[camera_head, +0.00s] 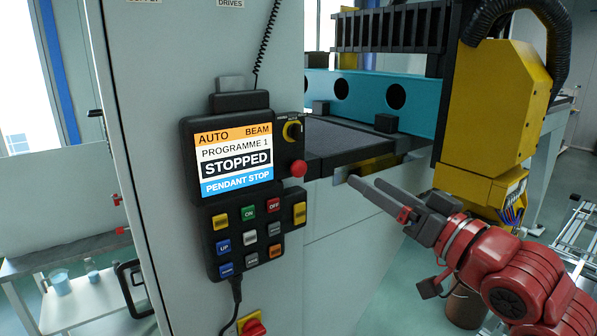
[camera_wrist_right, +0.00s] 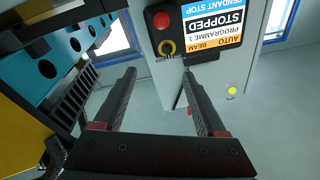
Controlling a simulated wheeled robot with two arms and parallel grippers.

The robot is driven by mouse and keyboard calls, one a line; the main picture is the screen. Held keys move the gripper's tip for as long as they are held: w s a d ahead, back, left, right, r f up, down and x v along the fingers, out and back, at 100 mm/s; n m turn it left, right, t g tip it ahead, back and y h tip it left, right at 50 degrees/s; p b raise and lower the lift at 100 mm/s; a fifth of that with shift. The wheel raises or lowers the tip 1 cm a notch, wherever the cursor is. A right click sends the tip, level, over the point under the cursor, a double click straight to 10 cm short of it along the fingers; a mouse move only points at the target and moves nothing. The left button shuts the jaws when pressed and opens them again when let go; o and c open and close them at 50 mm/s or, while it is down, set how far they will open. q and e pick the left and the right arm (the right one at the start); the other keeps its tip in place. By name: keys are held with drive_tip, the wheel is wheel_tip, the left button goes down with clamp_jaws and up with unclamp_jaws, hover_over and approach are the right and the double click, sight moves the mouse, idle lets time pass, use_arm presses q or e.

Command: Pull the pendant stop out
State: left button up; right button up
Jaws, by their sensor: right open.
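The control pendant (camera_head: 238,185) hangs on the grey cabinet. Its screen (camera_head: 234,160) reads STOPPED and PENDANT STOP. The red pendant stop (camera_head: 299,168) sticks out at the pendant's right edge, below a yellow selector (camera_head: 292,131). In the right wrist view the stop (camera_wrist_right: 161,20) shows at the top, beyond the fingertips, beside the upside-down screen (camera_wrist_right: 215,22). My right gripper (camera_head: 366,187) is open and empty, to the right of the stop and a little lower, apart from it. Its two fingers also show in the right wrist view (camera_wrist_right: 158,75). My left gripper is not in view.
A teal beam (camera_head: 365,95) and a dark machine table (camera_head: 345,138) stand behind the stop. A yellow machine head (camera_head: 495,110) stands at the right. A red and yellow switch (camera_head: 252,326) is low on the cabinet. A white cart (camera_head: 95,295) stands at the left.

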drive_tip(key=s+a+f+n+g+h, duration=0.1)
drive_tip(key=f, duration=0.1)
drive_tip(key=p, duration=0.6)
approach(301, 169)
drive_tip(key=p+x, duration=0.3)
drive_tip(key=x, duration=0.6)
drive_tip(key=shift+w+a, duration=0.1)
drive_tip(key=shift+c, duration=0.3)
clamp_jaws()
